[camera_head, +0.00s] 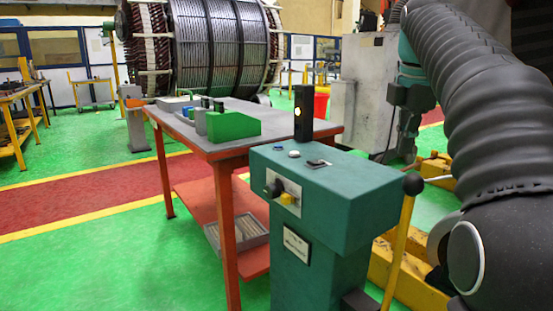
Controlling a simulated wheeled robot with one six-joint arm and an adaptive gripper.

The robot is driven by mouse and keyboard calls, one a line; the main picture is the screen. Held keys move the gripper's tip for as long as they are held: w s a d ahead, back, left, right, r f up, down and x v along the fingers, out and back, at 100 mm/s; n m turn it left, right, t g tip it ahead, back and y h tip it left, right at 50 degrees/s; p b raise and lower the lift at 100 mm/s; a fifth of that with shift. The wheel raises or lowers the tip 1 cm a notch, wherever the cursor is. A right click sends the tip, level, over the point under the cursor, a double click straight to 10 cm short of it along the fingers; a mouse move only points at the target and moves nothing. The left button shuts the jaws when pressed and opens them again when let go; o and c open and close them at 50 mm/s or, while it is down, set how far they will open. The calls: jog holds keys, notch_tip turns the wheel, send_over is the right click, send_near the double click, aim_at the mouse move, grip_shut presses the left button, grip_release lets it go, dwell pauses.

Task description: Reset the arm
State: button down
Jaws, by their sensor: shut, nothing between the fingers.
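My arm, with a black ribbed sleeve, fills the right side of the head view, running from a dark joint with a pale round cap at the lower right up to the top edge. Dark parts beyond the sleeve's upper end are too unclear to identify. The arm passes to the right of a teal control console (330,195).
An orange-legged table (165,118) with a green block (233,125) stands behind the console. A large stator (205,45) is at the back. A grey cabinet (362,85) stands behind the arm. Yellow framing (415,285) lies low at the right. Green floor (90,265) is clear at the left.

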jog(key=s+a+f+m+t, duration=0.1)
jog(key=s+a+f+m, duration=0.2)
jog(key=s+f+m, duration=0.3)
jog(key=s+a+f+m+t, duration=0.1)
jog(key=s+a+f+m, duration=0.3)
jog(key=s+f, duration=0.5)
jog(key=s+a+f+m+t, duration=0.1)
jog(key=s+a+f+m, duration=0.3)
jog(key=s+f+m, duration=0.3)
notch_tip(320, 180, down, 5)
jog(key=shift+s+f+m+t+y, duration=0.15)
jog(key=shift+s+m+t+y, duration=0.2)
jog(key=shift+m, duration=0.75)
